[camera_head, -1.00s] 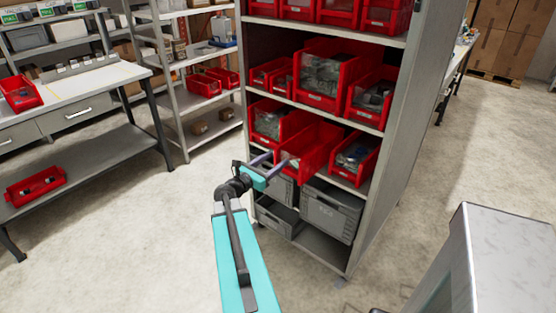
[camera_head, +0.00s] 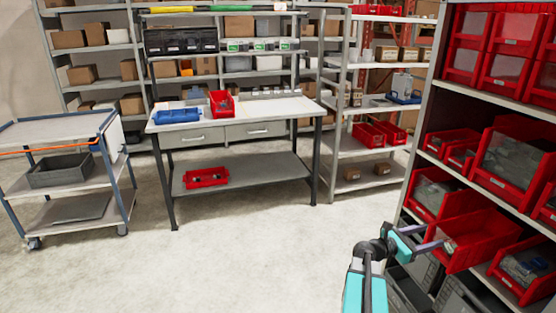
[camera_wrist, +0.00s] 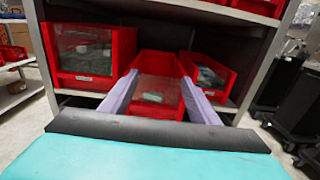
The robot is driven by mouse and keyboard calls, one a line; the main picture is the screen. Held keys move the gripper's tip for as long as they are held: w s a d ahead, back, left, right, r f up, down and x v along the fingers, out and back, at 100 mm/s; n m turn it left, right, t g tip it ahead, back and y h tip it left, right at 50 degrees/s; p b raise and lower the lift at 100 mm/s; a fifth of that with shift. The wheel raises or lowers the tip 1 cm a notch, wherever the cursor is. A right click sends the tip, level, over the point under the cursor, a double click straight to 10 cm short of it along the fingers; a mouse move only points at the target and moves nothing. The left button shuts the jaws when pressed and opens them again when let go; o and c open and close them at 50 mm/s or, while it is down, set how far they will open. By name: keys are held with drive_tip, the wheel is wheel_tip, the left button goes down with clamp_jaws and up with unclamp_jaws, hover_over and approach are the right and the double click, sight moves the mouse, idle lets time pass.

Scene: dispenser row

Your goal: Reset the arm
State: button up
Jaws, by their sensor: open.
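My gripper (camera_head: 430,238) is at the front of the shelf rack on the right in the head view. In the wrist view its two purple fingers (camera_wrist: 160,84) are spread apart and point at a red bin (camera_wrist: 157,110). The fingers overlap the bin's left and right sides in that view; I cannot tell whether they touch it. This bin (camera_head: 478,240) juts out from its shelf and holds a little grey matter. The hidden fingertip ends cannot be judged well.
The shelf rack (camera_head: 421,152) holds several other red bins. A cart (camera_head: 62,130) stands at far left. The floor (camera_head: 240,255) between is clear.

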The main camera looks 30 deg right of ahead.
drive_tip(key=w+a+f+n+t, duration=0.4)
drive_tip(key=w+a+f, duration=0.4)
drive_tip(key=w+a, duration=0.45)
drive_tip(key=w+a+f+t+y, duration=0.1)
drive_tip(key=w+a+f+y, duration=0.3)
drive_tip(key=a+f, duration=1.1)
drive_tip(key=s+a+f+m+g+y, duration=0.1)
drive_tip(key=s+a+f+m+y, duration=0.3)
drive_tip(key=a+f, duration=0.5)
drive_tip(key=s+a+f+m+g+y, duration=0.1)
drive_tip(key=s+a+f+m+y, duration=0.1)
drive_tip(key=s+a+f, duration=0.7)
drive_tip(key=s+a+f+m+g+y, duration=0.1)
drive_tip(key=s+a+m+y, duration=0.2)
drive_tip(key=a+m, duration=0.3)
drive_tip(key=s+a+f+m+g+y, duration=0.1)
drive_tip(key=s+a+m+y, duration=0.3)
drive_tip(key=a, duration=1)
drive_tip(key=s+m+g, duration=0.1)
drive_tip(key=m, duration=0.1)
drive_tip(key=shift+a+m+g, duration=0.15)
drive_tip(key=shift+m+g, duration=0.15)
drive_tip(key=shift+m, duration=0.1)
drive_tip(key=shift+o, duration=0.2)
drive_tip(key=shift+s, duration=0.1)
